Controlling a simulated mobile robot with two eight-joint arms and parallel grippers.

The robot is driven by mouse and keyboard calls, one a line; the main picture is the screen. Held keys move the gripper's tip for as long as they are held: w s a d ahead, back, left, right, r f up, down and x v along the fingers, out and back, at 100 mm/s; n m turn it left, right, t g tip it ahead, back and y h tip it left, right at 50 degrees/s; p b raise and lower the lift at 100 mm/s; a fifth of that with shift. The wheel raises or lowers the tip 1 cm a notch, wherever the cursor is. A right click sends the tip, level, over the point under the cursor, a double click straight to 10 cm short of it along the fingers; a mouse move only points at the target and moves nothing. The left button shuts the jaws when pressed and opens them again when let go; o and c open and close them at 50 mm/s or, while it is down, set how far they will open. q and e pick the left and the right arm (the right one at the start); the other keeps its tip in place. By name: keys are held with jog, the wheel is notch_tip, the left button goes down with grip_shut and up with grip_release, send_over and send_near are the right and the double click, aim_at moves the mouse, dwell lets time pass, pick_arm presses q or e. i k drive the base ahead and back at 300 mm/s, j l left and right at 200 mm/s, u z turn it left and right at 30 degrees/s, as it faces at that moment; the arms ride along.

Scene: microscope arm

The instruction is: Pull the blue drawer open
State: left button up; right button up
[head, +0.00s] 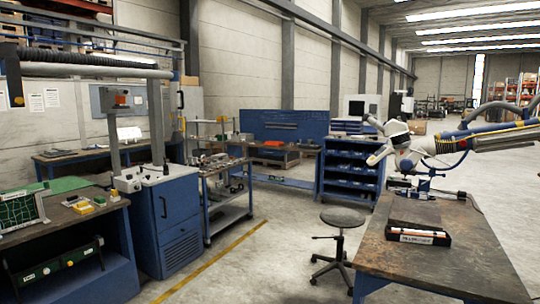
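No drawer is plainly recognisable as the blue drawer. A blue cabinet (174,215) stands left of centre with a closed front and a dark vertical handle. A blue shelf unit (350,170) stands farther back, with several dark blue bins or trays in rows. A small blue stack (346,126) sits on top of it; whether it has drawers is too small to tell. Neither of my grippers can be made out in the head view.
A stool (341,218) stands before a brown-topped workbench (420,262) at the right. A white microscope head on a jointed arm (430,147) hangs over that bench. A wheeled cart (225,190) stands beside the cabinet. Floor is clear between cart and stool.

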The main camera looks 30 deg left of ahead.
aim_at(278, 153)
jog(key=i+j+u, duration=1.05)
jog(key=i, duration=0.15)
jog(key=i+j+u, duration=0.15)
jog(key=i, duration=1.4)
jog(key=i+z, duration=0.25)
jog(key=i, duration=1.3)
jog(key=i+u, duration=0.1)
jog(key=i, duration=1.55)
jog(key=i+z, duration=0.25)
jog(key=i, duration=0.5)
jog(key=i+j+z, duration=0.2)
jog(key=i, duration=0.6)
jog(key=i+j+z, duration=0.1)
jog(key=i+z, duration=0.3)
jog(key=i, duration=2)
jog(key=i+l, duration=0.1)
jog(key=i, duration=0.7)
